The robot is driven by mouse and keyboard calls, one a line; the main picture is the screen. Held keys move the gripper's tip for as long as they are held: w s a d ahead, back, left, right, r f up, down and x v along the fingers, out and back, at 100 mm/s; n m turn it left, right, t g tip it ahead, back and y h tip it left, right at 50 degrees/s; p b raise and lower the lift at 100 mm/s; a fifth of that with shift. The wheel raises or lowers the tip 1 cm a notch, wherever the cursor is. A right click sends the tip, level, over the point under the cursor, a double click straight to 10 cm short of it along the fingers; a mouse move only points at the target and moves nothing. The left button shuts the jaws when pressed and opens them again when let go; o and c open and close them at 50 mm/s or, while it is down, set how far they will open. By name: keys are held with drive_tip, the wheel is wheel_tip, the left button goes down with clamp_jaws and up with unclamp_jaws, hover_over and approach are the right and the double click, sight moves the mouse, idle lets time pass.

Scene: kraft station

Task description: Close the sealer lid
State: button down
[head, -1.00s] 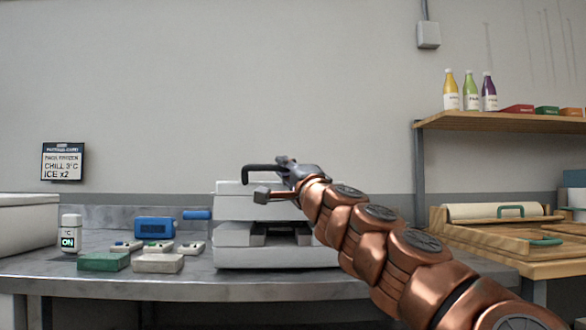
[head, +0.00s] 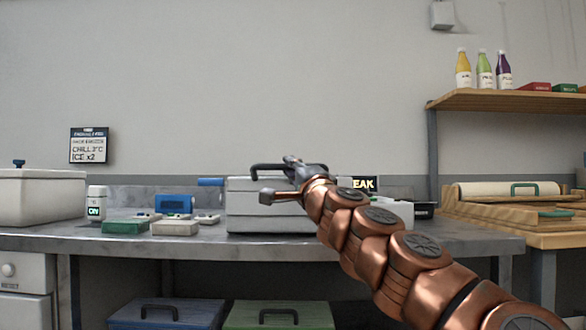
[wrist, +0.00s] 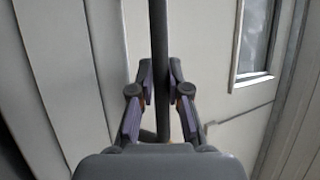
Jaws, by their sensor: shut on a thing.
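The sealer (head: 262,218) is a pale grey box on the metal bench, in the middle of the head view. Its lid (head: 246,186) lies down on the body, and no open gap shows at the front. A dark arched handle (head: 262,167) stands on top of the lid. My gripper (head: 294,172) is at this handle, reaching in from the lower right. In the wrist view, both fingers of my gripper (wrist: 161,88) are closed on the dark handle bar (wrist: 159,30). My arm hides the sealer's right part.
A blue device (head: 174,203), small green and white blocks (head: 125,227) and a thermometer unit (head: 96,203) stand left on the bench. A white lidded bin (head: 40,200) is farther left. A wooden station (head: 500,208) stands right. Crates (head: 275,315) sit below.

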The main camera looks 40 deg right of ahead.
drive_tip(key=shift+w+a+f, duration=0.1)
drive_tip(key=shift+w+f, duration=0.2)
drive_tip(key=shift+f, duration=0.15)
drive_tip(key=c, duration=1.4)
unclamp_jaws()
drive_tip(key=shift+s+d+r, duration=0.1)
drive_tip(key=shift+d+r, duration=0.1)
